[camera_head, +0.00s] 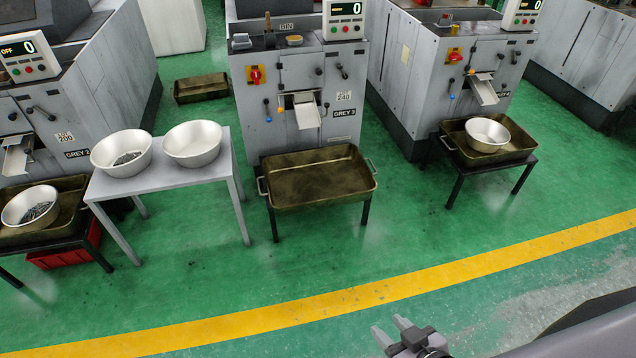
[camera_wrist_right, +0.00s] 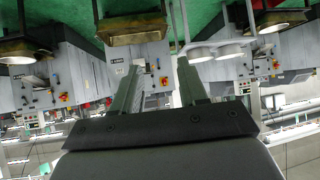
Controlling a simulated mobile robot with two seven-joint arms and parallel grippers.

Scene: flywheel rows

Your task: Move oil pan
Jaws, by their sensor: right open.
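A brass-coloured oil pan (camera_head: 318,192) with a handle at each end sits on a dark stand in front of the middle machine, marked GREY 3. It looks empty of bowls. A second oil pan (camera_head: 518,152) stands at the right with a white bowl (camera_head: 487,135) in it. A third pan (camera_head: 68,217) at the left edge holds a bowl of metal parts (camera_head: 30,206). Another pan (camera_head: 202,88) lies on the floor behind. My right gripper (camera_head: 388,332) is open and empty at the bottom, far from the pans; its fingers also show in the right wrist view (camera_wrist_right: 160,85). My left gripper is out of view.
A grey table (camera_head: 170,182) left of the middle pan bears two bowls, one (camera_head: 122,154) with metal parts and one (camera_head: 193,144) that looks empty. A red crate (camera_head: 62,255) is under the left stand. Green floor is clear up to the yellow line (camera_head: 300,313).

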